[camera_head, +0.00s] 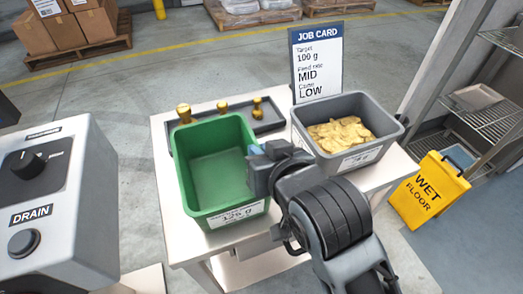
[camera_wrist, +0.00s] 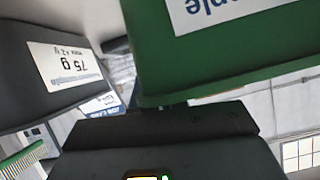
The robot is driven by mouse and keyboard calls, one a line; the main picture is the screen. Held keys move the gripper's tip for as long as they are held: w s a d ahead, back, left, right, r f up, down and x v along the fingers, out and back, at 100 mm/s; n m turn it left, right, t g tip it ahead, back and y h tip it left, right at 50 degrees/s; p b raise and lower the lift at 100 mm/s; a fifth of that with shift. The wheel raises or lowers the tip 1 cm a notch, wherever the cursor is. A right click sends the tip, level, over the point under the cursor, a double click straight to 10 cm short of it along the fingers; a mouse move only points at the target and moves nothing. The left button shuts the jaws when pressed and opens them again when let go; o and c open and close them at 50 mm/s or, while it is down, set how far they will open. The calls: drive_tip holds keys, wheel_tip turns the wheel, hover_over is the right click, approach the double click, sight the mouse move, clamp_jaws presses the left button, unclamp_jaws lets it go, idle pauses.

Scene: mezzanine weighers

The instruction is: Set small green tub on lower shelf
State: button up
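The small green tub (camera_head: 212,172) is empty and stands upright on the white table, with a label reading about 125 g on its front. My gripper (camera_head: 262,158) is at the tub's right wall, near the rim. Whether it touches or grips the wall is hidden by my wrist. In the wrist view the green tub (camera_wrist: 235,65) fills the upper right, close up, with an upside-down label. My fingers cannot be made out there. Part of a lower shelf (camera_head: 250,268) shows under the table, partly hidden by my arm.
A grey tub (camera_head: 388,107) with yellow pieces stands right of the green one; it also shows in the wrist view (camera_wrist: 30,95). Behind are a grey tray (camera_head: 232,118) with brass weights and a job card (camera_head: 316,62). A wire rack (camera_head: 488,122) and wet-floor sign (camera_head: 428,190) stand right.

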drive_tip(key=o, duration=0.4)
drive_tip(key=shift+r, duration=0.15)
drive_tip(key=p+v, duration=0.2)
drive_tip(key=v, duration=1)
drive_tip(key=shift+d, duration=0.1)
